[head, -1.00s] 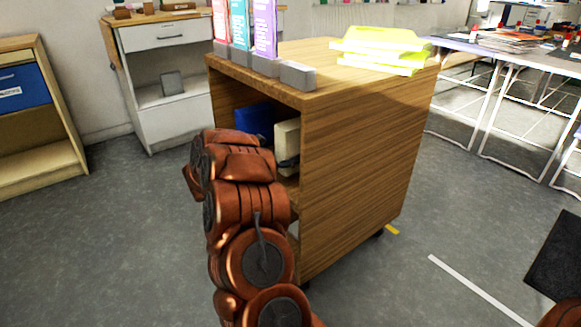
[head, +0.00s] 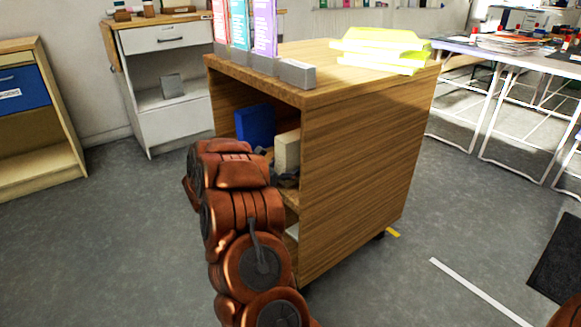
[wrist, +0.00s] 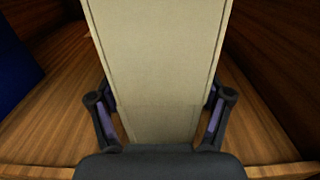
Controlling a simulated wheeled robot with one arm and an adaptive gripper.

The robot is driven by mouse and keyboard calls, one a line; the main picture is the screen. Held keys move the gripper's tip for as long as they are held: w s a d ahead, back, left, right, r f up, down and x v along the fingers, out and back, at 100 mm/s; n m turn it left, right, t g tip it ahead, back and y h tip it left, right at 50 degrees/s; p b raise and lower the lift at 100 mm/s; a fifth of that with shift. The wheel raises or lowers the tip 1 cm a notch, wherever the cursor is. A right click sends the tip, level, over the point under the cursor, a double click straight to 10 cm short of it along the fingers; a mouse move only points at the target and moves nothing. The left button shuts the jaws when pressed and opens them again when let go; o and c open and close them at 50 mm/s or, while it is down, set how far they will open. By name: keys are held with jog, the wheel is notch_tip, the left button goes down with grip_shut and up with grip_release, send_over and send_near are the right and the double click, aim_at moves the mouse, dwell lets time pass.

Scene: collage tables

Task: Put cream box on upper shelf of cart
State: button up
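The cream box (head: 287,151) stands upright inside the upper compartment of the wooden cart (head: 360,165), near its right side wall. In the wrist view the cream box (wrist: 155,70) fills the middle, between the two fingers of my gripper (wrist: 160,122). The finger pads lie against its two sides, so the gripper looks shut on it. In the head view my gripper (head: 275,168) is partly hidden by my arm. The box's underside is hidden, so I cannot tell whether it rests on the upper shelf (wrist: 258,125).
A blue box (head: 255,124) stands left of the cream box, also at the left edge of the wrist view (wrist: 15,65). Magazine files (head: 240,28), a grey block (head: 297,73) and yellow trays (head: 380,48) are on the cart top. The wooden side wall is close on the right.

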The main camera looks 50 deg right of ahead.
jog(key=shift+o, duration=0.2)
jog(key=shift+r, duration=0.1)
jog(key=shift+w+a, duration=0.1)
jog(key=shift+a, duration=0.1)
jog(key=p+v, duration=0.2)
jog(key=v, duration=0.9)
jog(key=shift+a+p, duration=0.3)
jog(key=shift+p, duration=0.05)
jog(key=shift+w, duration=0.1)
